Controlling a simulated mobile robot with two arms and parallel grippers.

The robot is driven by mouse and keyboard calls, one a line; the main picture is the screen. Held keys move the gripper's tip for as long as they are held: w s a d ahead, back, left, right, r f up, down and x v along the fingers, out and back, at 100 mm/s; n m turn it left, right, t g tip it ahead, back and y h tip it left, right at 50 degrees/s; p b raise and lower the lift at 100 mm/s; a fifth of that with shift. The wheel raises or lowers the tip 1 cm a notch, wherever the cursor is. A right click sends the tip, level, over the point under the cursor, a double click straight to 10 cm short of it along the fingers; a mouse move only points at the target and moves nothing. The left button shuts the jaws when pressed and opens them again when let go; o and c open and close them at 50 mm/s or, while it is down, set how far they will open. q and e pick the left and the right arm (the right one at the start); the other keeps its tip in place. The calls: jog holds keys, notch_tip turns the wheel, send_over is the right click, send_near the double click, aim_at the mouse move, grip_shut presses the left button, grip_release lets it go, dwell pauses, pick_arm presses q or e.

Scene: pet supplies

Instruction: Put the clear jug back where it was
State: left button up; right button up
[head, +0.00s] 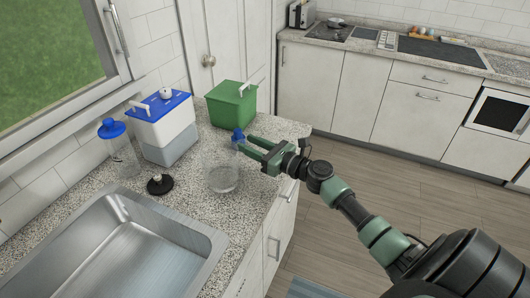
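A clear jug (221,179) stands, or hangs just above, the speckled counter right of the sink; I cannot tell whether its base touches. A blue part (238,136) shows at its upper right. My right gripper (243,145) reaches in from the right, with its green fingers at the jug's upper right edge, beside the blue part. The fingers show a gap between them, but their tips overlap the jug and blue part, so I cannot tell whether they grip. My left gripper is not in view.
A clear container with a blue lid (112,129), a blue-and-white box (165,130) and a green box (232,104) stand along the back. A small black object (160,184) lies by the sink (121,248). Bare counter (190,205) lies between sink and jug.

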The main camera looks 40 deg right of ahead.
jog(key=b+v, duration=0.1)
jog(key=v, duration=0.6)
jog(key=shift+s, duration=0.25)
